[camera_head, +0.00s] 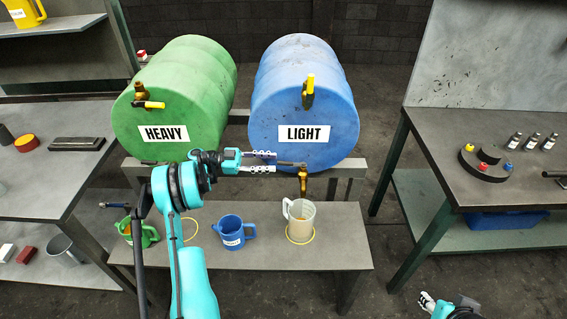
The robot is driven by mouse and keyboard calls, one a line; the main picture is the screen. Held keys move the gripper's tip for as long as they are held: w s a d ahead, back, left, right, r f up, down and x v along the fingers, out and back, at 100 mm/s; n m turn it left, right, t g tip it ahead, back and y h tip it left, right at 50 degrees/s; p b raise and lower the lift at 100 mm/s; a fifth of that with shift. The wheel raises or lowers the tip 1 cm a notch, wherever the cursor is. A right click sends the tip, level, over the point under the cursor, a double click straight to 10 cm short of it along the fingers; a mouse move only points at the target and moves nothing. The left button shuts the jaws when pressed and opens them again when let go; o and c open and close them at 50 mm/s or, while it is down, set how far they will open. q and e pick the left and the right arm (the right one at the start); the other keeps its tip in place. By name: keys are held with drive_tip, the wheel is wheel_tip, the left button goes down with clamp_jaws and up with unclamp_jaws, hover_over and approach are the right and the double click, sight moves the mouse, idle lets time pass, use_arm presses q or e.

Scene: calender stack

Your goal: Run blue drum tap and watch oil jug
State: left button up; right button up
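The blue drum (275,95) lies on a rack with a LIGHT label on its front. A fitting with an upright yellow handle (310,83) sits high on its face. A brass tap (303,183) hangs low in front of it, above the clear oil jug (301,226). The jug stands upright within a yellow ring on the low bench, with a little amber colour inside. My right gripper (427,302) is at the bottom right, away from everything.
The green HEAVY drum (175,105) lies beside the blue one. A blue jug (231,232) and a green jug (148,234) stand on the low bench (340,250). The right table (480,190) holds small bottles and a round holder. Open floor lies between bench and table.

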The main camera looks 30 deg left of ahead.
use_arm(q)
drive_tip(key=shift+v, duration=1.75)
